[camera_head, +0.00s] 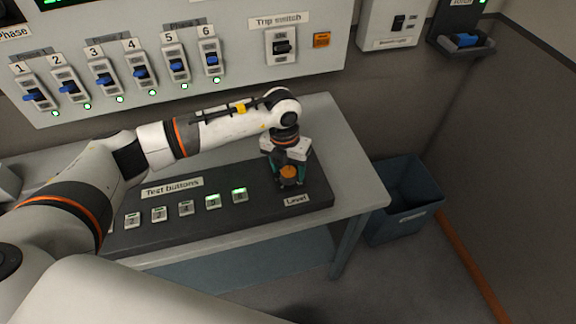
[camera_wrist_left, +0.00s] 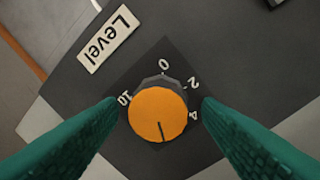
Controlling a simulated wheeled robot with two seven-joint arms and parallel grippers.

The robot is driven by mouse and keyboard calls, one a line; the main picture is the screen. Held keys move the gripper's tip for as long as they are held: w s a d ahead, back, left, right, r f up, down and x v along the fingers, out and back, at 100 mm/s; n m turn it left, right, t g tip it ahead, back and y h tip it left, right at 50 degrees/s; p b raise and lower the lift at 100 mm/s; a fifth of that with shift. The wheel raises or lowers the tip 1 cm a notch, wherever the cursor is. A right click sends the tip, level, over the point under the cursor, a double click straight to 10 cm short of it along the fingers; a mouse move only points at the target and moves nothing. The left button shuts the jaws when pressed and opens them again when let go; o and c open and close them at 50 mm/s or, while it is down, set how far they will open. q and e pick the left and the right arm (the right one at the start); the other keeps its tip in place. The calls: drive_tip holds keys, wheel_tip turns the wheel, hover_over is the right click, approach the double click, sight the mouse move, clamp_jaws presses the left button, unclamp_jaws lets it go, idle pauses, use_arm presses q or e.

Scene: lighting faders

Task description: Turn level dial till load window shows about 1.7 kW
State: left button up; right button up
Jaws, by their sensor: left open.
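The level dial (camera_head: 289,172) is an orange round knob at the right end of the dark button panel, beside the "Level" label (camera_head: 297,200). In the left wrist view the level dial (camera_wrist_left: 158,114) shows a dark pointer line toward the picture's bottom, with 0, 2, 4 and 10 marked around it. My left gripper (camera_head: 288,178) is over the dial, its green fingers open on either side of it, with gaps visible in the left wrist view (camera_wrist_left: 160,125). My right gripper is not in view. No readable load window shows; a dark display (camera_head: 60,3) is cut off at the top.
Test buttons (camera_head: 186,208) line the panel left of the dial, two lit green. Several blue-handled switches (camera_head: 105,78) and a trip switch (camera_head: 283,46) are on the wall panel behind. A blue bin (camera_head: 403,200) stands right of the table (camera_head: 350,170).

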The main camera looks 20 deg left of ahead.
sight(285, 169)
use_arm(q)
drive_tip(key=c, duration=1)
drive_tip(key=shift+f+m+b, duration=0.25)
drive_tip(key=shift+m+b, duration=0.35)
drive_tip(key=shift+b, duration=0.55)
drive_tip(key=shift+r+m, duration=0.25)
drive_tip(key=shift+m, duration=0.15)
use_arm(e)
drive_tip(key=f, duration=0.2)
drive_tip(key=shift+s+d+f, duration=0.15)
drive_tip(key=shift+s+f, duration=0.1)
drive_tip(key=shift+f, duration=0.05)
use_arm(q)
drive_tip(key=o, duration=1)
wheel_tip(285, 169, up, 12)
drive_tip(key=b, duration=0.2)
drive_tip(key=shift+w+a, duration=0.15)
drive_tip(key=shift+a, duration=0.25)
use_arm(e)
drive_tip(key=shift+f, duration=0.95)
